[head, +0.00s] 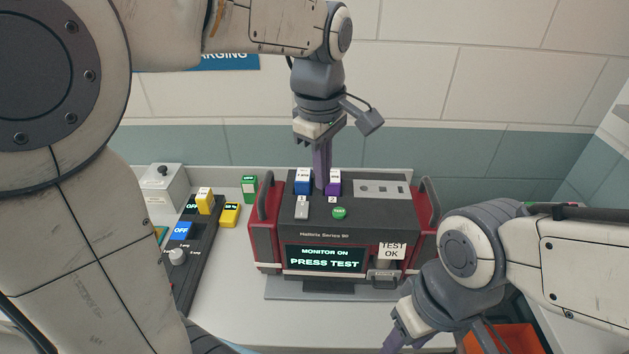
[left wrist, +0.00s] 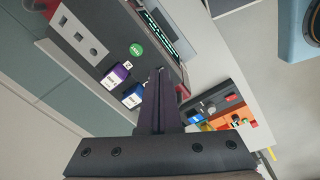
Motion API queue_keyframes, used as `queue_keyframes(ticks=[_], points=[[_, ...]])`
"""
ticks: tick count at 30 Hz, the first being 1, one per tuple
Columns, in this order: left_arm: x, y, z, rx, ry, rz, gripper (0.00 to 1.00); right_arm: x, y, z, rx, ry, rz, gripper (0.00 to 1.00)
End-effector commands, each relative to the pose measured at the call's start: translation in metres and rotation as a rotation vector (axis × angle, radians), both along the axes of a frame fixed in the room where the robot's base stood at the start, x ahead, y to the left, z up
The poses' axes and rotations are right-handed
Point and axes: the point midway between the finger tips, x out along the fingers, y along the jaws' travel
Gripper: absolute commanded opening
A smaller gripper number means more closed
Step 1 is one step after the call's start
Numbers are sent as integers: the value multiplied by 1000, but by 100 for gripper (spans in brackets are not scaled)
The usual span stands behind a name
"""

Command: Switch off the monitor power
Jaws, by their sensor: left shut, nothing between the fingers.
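The monitor (head: 345,235) is a red and dark grey unit in the middle of the head view. Its lit screen (head: 325,259) reads "MONITOR ON" and "PRESS TEST". On its top are a light grey switch (head: 302,208) and a round green button (head: 339,213), which also shows in the left wrist view (left wrist: 136,50). A blue block (head: 303,182) and a purple block (head: 334,184) sit at its back. My left gripper (head: 321,184) is shut and empty, pointing down between these blocks; contact is unclear. The switch is not discernible in the left wrist view. My right gripper (head: 393,342) is partly cut off at the bottom edge.
A black charger strip (head: 192,265) with a blue "OFF" display stands left, holding a yellow block (head: 205,200). Green (head: 249,187) and yellow (head: 229,214) blocks stand beside it. A "TEST OK" slip (head: 392,250) is at the monitor's front. An orange bin (head: 510,338) is lower right.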

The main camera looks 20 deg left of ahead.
Motion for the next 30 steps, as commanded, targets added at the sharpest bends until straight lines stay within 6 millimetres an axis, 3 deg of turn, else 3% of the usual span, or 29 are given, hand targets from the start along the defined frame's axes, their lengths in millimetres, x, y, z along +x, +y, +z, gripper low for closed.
queue_keyframes(ticks=[3, 9, 22, 26, 30], points=[[24, 32, 14, -11, -11, 321, 0, 0, 0, -4, 0, 0, 0, 50], [37, 56, 26, -20, -19, 566, 0, 0, 0, -5, 0, 0, 0, 50], [38, 56, 23, -21, -19, 581, 0, 0, 0, -4, 0, 0, 0, 50], [39, 57, 8, -21, -17, 580, 0, 0, 0, -3, 0, 0, 0, 50], [42, 58, -20, -20, -14, 580, 0, 0, 0, 0, 0, 0, 0, 50]])
